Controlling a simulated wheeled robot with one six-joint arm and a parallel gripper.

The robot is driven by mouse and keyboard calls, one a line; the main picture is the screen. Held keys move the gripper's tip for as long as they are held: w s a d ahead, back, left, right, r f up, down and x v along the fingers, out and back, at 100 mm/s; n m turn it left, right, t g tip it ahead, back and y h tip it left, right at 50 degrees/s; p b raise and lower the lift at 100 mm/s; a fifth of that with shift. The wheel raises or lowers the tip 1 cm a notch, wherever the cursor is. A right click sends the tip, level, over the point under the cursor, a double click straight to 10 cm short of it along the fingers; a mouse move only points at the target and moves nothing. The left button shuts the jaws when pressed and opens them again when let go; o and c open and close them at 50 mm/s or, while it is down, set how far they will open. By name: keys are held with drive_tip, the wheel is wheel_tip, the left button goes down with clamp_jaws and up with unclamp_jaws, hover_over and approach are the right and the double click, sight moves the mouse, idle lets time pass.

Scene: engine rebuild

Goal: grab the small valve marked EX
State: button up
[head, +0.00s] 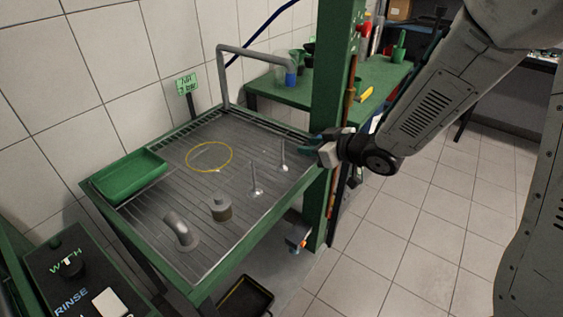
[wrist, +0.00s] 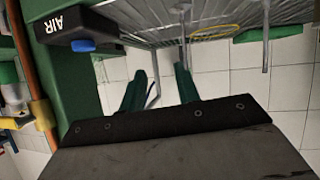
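Two metal valves stand upright, stems up, on the ribbed wash table: a nearer one (head: 256,191) and a farther one (head: 283,166), close to the table's right side. No EX mark is readable on either, and I cannot tell which is the smaller. Two thin upright stems also show in the wrist view, one near the middle (wrist: 184,38) and one to the right (wrist: 266,40). My gripper (head: 318,148) is beside the table's right edge by the green post, right of the farther valve. In the wrist view its two fingers (wrist: 160,68) are apart with nothing between them.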

sight(282, 154)
drive_tip(key=a, duration=0.1)
drive_tip(key=a+f+y, duration=0.1)
drive_tip(key=s+a+n+g+y, duration=0.1)
drive_tip(key=shift+a+f, duration=0.4)
drive_tip(key=x, duration=0.7)
drive_tip(key=shift+w+a+r, duration=0.1)
drive_tip(key=shift+w, duration=0.15)
clamp_jaws()
